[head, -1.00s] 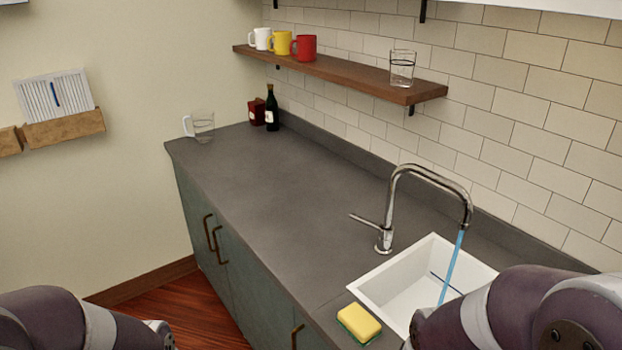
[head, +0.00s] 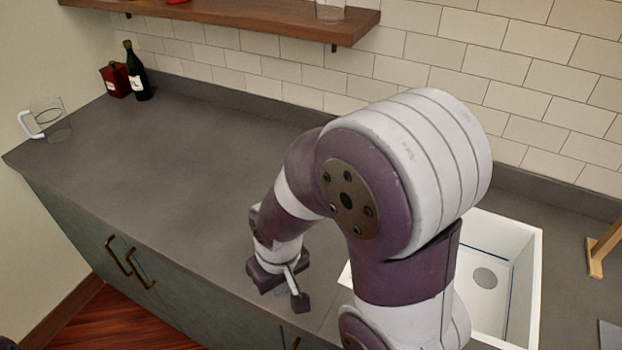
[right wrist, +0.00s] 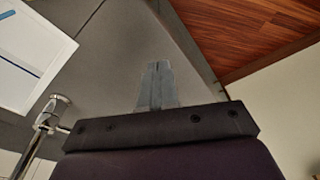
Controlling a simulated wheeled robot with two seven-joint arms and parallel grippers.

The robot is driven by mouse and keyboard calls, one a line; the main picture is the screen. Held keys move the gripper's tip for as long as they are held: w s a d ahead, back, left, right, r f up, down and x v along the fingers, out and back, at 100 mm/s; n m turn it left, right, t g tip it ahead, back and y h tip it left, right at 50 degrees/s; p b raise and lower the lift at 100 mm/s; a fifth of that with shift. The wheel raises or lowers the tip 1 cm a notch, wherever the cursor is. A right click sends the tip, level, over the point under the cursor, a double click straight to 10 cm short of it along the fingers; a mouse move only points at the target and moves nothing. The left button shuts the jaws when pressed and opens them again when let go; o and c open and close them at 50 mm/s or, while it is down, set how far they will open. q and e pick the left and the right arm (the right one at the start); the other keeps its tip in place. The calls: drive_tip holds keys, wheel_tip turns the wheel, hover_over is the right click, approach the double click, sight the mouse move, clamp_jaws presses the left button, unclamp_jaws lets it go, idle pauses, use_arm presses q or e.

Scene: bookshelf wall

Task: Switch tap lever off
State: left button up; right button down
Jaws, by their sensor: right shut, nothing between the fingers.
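The tap (right wrist: 46,118) is a shiny metal body at the left of the right wrist view, close beside my gripper's housing. A short metal piece, perhaps its lever, runs toward the housing; whether they touch I cannot tell. In the head view my right arm hides the tap. My right gripper (right wrist: 157,72) is shut and empty, its fingers over the grey counter. In the head view its dark housing (head: 278,272) is low over the counter, left of the sink (head: 533,275). I cannot tell whether water runs. My left gripper is out of view.
A glass mug (head: 52,122), a dark bottle (head: 137,75) and a red container (head: 115,80) stand at the counter's far left. A wooden shelf (head: 240,14) is above. A wooden object (head: 602,250) stands right of the sink. The counter's left part (head: 170,150) is clear.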

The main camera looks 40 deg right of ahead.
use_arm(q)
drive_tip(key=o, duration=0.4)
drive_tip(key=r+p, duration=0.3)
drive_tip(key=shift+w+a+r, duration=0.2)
use_arm(e)
drive_tip(key=w+d+r+m+h+p, duration=0.1)
drive_tip(key=w+d+r+m, duration=0.2)
drive_tip(key=w+d, duration=0.35)
drive_tip(key=w+d+r+m+t+h+p, duration=0.1)
drive_tip(key=w+d+r+m, duration=0.2)
drive_tip(key=w+d, duration=0.4)
drive_tip(key=w+d+r+m+h+p, duration=0.1)
drive_tip(key=w+d+r+m, duration=0.3)
drive_tip(key=d, duration=0.5)
use_arm(q)
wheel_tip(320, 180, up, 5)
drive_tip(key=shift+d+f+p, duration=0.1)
drive_tip(key=shift+p, duration=0.85)
use_arm(e)
wheel_tip(320, 180, down, 10)
drive_tip(key=a+n, duration=0.1)
drive_tip(key=shift+w+f+t, duration=0.2)
drive_tip(key=shift+w+t, duration=0.1)
drive_tip(key=shift+w, duration=0.15)
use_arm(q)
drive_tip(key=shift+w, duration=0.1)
